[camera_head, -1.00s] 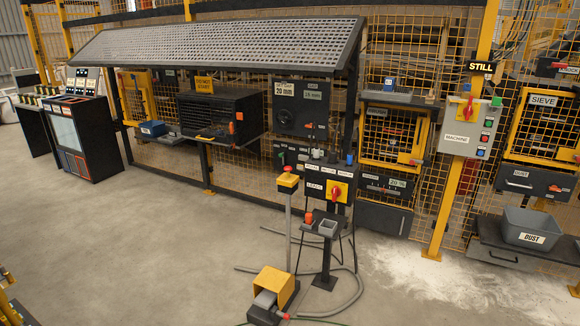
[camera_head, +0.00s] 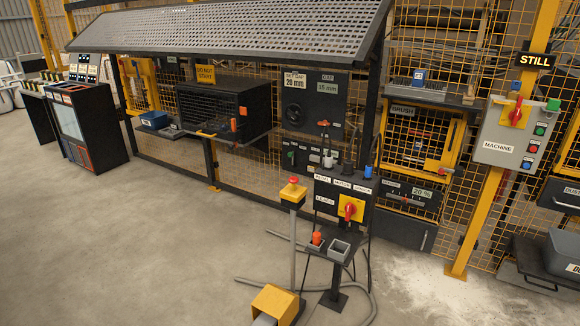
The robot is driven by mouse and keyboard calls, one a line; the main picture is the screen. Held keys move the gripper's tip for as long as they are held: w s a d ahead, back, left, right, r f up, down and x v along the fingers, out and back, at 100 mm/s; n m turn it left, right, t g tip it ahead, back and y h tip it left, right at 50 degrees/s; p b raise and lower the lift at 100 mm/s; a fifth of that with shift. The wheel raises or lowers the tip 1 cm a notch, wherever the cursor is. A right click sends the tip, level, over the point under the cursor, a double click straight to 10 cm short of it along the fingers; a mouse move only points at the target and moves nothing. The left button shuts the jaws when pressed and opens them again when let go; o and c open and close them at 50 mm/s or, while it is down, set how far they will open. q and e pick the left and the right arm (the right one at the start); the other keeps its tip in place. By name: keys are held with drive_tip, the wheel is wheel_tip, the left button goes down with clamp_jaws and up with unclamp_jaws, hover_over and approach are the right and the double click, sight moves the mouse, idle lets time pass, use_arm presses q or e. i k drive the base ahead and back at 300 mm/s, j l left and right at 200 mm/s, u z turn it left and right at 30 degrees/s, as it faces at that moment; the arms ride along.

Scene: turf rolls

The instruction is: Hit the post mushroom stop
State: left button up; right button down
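The post mushroom stop (camera_head: 293,181) is a red button on a yellow box (camera_head: 293,192). It tops a thin grey post (camera_head: 293,245) standing on the floor, left of a dark control stand. The button's top is unobstructed in the head view. Whether it is pressed in cannot be told at this size. Neither of my grippers shows in the head view.
The control stand (camera_head: 333,213) has a red and yellow rotary switch (camera_head: 350,208) and a small tray. A yellow foot pedal housing (camera_head: 275,303) and a grey hose (camera_head: 365,305) lie on the floor ahead. The concrete floor (camera_head: 150,240) at left is clear.

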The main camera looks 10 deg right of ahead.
sight(292, 180)
drive_tip(key=i+l+u, duration=0.3)
drive_tip(key=i+l, duration=0.45)
drive_tip(key=i, duration=0.15)
drive_tip(key=i+l+u, duration=0.3)
drive_tip(key=i+l, duration=0.5)
drive_tip(key=l, duration=0.15)
